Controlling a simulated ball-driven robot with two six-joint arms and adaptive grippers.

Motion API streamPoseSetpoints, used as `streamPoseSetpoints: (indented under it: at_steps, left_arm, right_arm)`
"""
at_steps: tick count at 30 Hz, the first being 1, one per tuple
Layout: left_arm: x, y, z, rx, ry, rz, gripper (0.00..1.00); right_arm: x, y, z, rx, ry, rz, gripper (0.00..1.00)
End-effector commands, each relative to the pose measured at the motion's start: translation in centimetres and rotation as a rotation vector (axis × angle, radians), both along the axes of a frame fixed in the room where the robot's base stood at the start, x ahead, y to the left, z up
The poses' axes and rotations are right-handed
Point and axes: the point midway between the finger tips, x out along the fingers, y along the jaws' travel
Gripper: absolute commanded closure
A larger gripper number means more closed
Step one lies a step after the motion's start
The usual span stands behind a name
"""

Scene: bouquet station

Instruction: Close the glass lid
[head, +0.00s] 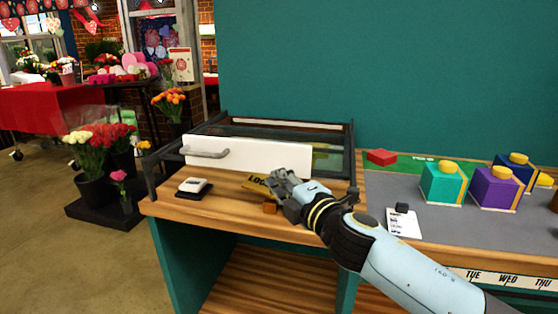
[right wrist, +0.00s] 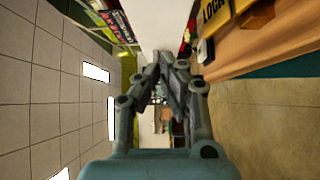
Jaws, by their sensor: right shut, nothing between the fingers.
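The glass lid (head: 285,133) has a dark frame and lies at the back left of the wooden counter in the head view. A white front panel (head: 295,158) with a grey bar handle (head: 207,153) stands at its front side. I cannot tell exactly how far the lid is open. My right gripper (head: 280,181) is shut and empty, in front of the panel's lower right part, right of the handle. In the right wrist view its closed fingers (right wrist: 168,68) point towards a white surface, likely the panel. My left gripper is not in view.
A yellow sign (head: 257,184) and a small orange-brown block (head: 270,208) are by the right gripper. A white-topped black item (head: 193,187) sits at the counter's left. Teal (head: 441,185) and purple (head: 493,190) boxes stand right on a grey mat (head: 455,230).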

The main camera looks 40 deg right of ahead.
Motion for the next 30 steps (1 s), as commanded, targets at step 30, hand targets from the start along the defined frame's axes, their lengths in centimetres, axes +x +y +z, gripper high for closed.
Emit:
streamPoseSetpoints:
  at_steps: [30]
  left_arm:
    - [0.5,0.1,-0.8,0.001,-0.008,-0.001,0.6]
  right_arm:
    - [6.8,-5.5,-0.2,-0.004,-0.002,0.0,1.0]
